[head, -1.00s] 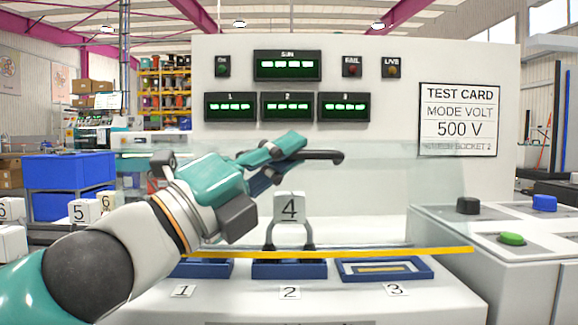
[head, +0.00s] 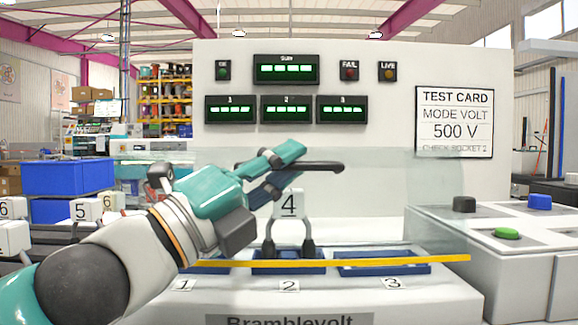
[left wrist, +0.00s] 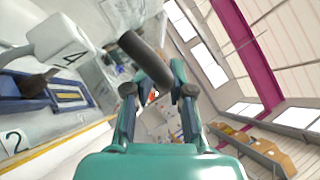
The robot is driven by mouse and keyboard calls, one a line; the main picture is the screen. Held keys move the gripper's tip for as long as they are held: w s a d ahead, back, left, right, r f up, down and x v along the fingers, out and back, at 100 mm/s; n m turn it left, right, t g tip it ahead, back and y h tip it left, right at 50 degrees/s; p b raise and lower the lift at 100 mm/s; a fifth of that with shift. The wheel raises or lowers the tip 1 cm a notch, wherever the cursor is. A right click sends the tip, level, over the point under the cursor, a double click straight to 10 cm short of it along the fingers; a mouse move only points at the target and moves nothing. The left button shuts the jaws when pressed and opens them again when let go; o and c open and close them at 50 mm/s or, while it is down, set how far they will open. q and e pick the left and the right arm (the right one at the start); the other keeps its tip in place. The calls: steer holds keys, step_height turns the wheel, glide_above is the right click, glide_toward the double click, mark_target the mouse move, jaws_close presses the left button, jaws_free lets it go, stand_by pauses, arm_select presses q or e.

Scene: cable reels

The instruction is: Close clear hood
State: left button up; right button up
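The clear hood (head: 390,200) is a see-through panel in front of the white test bench. A yellow strip (head: 350,262) runs along its lower edge, level with the blue trays in view. A black bar handle (head: 322,167) sits on the hood. My left gripper (head: 300,164) is at the handle, one finger above and one below. In the left wrist view the handle (left wrist: 145,58) passes between the spread fingers with gaps showing, so the gripper looks open around it. Whether a finger touches it is unclear. My right gripper is out of view.
Block 4 (head: 289,204) stands on the middle blue tray behind the hood. Tray 3 (head: 425,270) is to its right. A console with a green button (head: 507,233) stands at right. Other numbered blocks (head: 80,210) stand at left.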

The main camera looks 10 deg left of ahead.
arm_select(q)
steer(key=shift+s+a, duration=0.2)
steer(key=shift+a, duration=0.05)
steer(key=v, duration=1.1)
steer(key=shift+a+f, duration=0.15)
steer(key=shift+f, duration=0.05)
steer(key=shift+s+f, duration=0.1)
steer(key=shift+s, duration=0.05)
